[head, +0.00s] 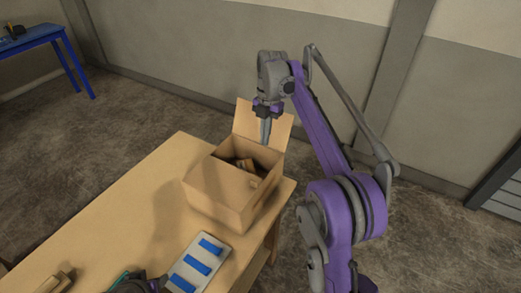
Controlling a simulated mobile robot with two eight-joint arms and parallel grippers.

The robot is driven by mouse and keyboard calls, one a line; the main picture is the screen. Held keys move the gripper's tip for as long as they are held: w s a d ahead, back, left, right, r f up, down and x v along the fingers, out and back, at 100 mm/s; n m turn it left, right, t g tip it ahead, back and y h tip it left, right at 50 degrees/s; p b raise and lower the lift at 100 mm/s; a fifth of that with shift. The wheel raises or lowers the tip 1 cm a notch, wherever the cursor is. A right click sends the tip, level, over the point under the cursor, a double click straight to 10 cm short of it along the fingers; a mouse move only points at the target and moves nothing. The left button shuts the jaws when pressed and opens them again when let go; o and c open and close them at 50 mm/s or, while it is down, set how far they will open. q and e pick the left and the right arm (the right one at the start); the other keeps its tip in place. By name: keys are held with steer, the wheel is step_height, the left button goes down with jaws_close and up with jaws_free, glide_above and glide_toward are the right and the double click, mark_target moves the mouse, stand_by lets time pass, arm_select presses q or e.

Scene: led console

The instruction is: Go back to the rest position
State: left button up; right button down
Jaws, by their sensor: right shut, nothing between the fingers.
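My right gripper (265,138) is shut and empty. It points down above the open cardboard box (225,190), near the box's raised back flap. My purple and grey right arm rises on the right side of the head view and bends over to the gripper.
The box stands at the far right corner of the wooden table (130,200) and holds brownish items. A grey panel (207,246) with three blue bars lies in front of it. Small wooden pieces (55,282) lie at the lower left. A blue table (35,40) stands far left.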

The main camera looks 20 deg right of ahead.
steer(key=s+r+m+t, duration=0.1)
steer(key=s+m+t, duration=0.3)
steer(key=s+m, duration=1)
steer(key=s+f+m+t, duration=0.1)
steer(key=s+f+m, duration=0.5)
steer(key=s, duration=0.2)
steer(key=s+f+m+t+h, duration=0.1)
steer(key=s+f+m+t, duration=0.1)
steer(key=s+f+m, duration=0.4)
steer(key=shift+s+m, duration=0.5)
steer(key=shift+s, duration=0.7)
